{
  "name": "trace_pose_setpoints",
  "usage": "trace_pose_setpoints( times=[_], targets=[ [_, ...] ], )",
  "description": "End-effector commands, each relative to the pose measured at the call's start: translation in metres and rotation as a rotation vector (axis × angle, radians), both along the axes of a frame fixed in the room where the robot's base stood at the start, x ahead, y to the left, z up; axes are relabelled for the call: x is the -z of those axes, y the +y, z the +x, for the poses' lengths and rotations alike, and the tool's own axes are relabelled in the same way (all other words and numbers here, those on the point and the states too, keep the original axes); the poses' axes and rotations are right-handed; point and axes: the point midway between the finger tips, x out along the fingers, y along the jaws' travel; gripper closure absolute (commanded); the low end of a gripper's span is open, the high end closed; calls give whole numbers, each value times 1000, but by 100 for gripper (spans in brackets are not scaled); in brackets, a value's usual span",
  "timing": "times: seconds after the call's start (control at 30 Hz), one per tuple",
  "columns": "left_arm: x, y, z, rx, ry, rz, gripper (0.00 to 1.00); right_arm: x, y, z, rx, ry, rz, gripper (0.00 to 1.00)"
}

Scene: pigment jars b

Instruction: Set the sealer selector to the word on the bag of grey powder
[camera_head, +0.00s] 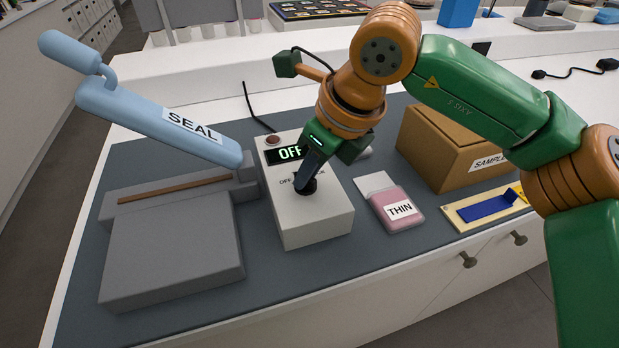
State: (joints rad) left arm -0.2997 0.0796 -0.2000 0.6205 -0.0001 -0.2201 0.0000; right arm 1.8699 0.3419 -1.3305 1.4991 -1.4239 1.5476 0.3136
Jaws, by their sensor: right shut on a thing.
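The selector box (318,222) is pale grey and stands on the dark mat. My right gripper (307,182) points down at the box top and is shut on the dark selector knob (305,188). The printed words around the knob are partly hidden; OFF shows at left. A small bag (388,195) of pinkish powder, labelled THIN, lies right of the box. The sealer (180,250) is grey, with its blue SEAL lever (160,120) raised. My left gripper is out of view.
A cardboard box (440,150) labelled SAMPLE, partly hidden by my right arm, stands behind the bag. A pale board with a blue strip (485,208) lies at the right. A red lamp (273,140) sits on the selector box. The mat's front strip (290,275) is clear.

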Motion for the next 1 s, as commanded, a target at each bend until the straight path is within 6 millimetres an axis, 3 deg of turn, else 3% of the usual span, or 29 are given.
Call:
trace_pose_setpoints(
  times=[0.03,0.4,1.0],
  targets=[
    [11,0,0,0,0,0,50,6,1,0,40,-3,0,100],
    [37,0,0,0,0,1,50,3,3,-2,393,-3,1,100],
    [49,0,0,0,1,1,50,0,6,-3,965,-1,0,100]
  ],
)
